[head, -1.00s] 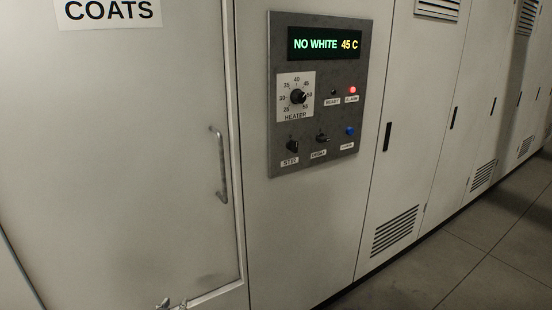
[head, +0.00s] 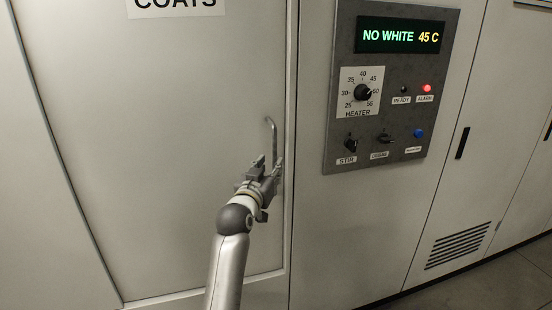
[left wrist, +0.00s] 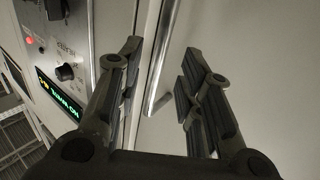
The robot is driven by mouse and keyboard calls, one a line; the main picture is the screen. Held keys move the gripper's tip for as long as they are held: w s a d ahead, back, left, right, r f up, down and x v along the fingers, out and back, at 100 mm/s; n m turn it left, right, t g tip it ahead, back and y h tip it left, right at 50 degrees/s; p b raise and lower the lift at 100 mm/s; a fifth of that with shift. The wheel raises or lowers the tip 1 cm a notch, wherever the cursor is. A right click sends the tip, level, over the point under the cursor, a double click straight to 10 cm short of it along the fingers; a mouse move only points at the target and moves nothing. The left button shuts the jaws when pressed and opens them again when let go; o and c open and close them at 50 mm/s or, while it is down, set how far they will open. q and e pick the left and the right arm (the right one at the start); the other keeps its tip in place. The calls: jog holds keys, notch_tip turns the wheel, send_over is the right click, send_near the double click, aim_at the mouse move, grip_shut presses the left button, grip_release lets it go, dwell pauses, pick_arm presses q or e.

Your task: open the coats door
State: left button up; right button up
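The coats door (head: 170,110) is a pale flat panel under a white COATS sign (head: 176,6), and it looks shut in its frame. Its upright metal handle (head: 272,130) is near the right edge; the lower part is hidden behind my gripper in the head view. My left gripper (head: 272,168) is at the handle. In the left wrist view the dark fingers of my left gripper (left wrist: 160,75) are spread apart, and the handle (left wrist: 163,98) shows between them with gaps on both sides. My right gripper is not in view.
Right of the door is a control panel (head: 391,85) with a NO WHITE 45 C display, a heater knob (head: 362,92), switches and a lit red alarm lamp (head: 427,88). More cabinet doors and a vent (head: 458,246) follow. Some floor shows at lower right.

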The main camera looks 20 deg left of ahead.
aim_at(274, 161)
pick_arm(q)
jog(key=shift+w+p, duration=0.4)
jog(key=shift+w, duration=2.25)
grip_shut()
